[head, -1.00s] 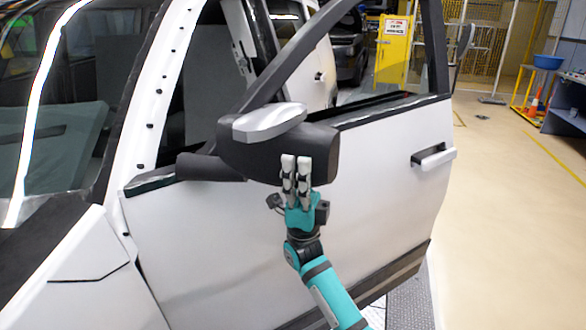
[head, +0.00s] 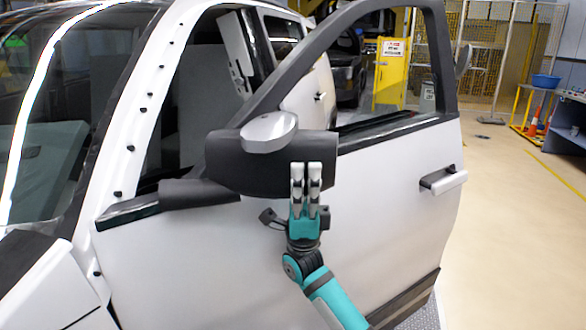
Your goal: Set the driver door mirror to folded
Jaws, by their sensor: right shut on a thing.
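The driver door mirror (head: 238,178) is a dark housing with a silver-white cap piece on top. It sits at the front lower corner of the door window, and its dark base arm runs left along the door edge. The white driver door (head: 390,190) stands open. My right gripper (head: 306,168) is upright against the lower right part of the mirror housing, its two pale fingers close together. The fingers cover part of the housing, and what lies between them is hidden. My left gripper is not in view.
The door handle (head: 443,180) sticks out to the right of the mirror. The windshield pillar is at left. Clear floor (head: 520,230) lies right of the door.

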